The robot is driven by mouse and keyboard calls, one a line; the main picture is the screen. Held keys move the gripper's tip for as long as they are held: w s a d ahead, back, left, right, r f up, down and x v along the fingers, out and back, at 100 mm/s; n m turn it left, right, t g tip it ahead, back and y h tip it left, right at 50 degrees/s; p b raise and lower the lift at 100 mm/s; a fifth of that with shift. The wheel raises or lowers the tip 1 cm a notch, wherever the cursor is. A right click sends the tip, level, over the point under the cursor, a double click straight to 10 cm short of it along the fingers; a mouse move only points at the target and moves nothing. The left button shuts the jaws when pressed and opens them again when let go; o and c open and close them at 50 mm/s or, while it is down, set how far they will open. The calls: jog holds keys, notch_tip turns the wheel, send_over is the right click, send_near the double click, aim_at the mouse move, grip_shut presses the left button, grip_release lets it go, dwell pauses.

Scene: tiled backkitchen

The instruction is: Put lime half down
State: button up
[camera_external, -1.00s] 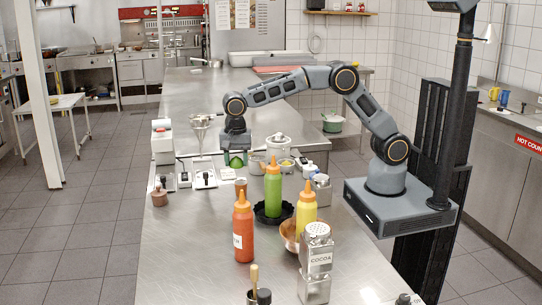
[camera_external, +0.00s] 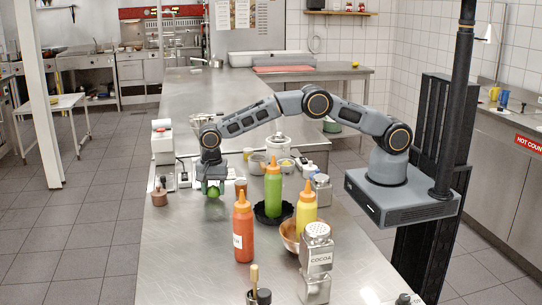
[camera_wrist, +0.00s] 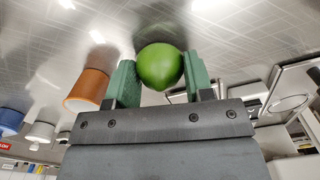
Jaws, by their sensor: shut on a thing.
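The lime half (camera_external: 213,193) is a small green piece low over the steel counter (camera_external: 190,235), on its left side. It also shows in the wrist view (camera_wrist: 160,66), rounded and smooth green, between two green finger pads. My gripper (camera_external: 212,187) points down and is shut on the lime half; it shows from behind in the wrist view (camera_wrist: 160,76). I cannot tell whether the lime half touches the counter. Its cut face is not clearly visible.
A brown cup (camera_external: 240,184) stands close to the right of my gripper. Green (camera_external: 273,190), red (camera_external: 243,232) and yellow (camera_external: 306,211) bottles stand nearer the camera. A small reddish-brown jar (camera_external: 159,197) is to the left. The counter in front of the gripper is clear.

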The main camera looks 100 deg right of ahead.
jog(key=shift+f, duration=0.35)
jog(key=shift+f, duration=0.15)
jog(key=o, duration=0.9)
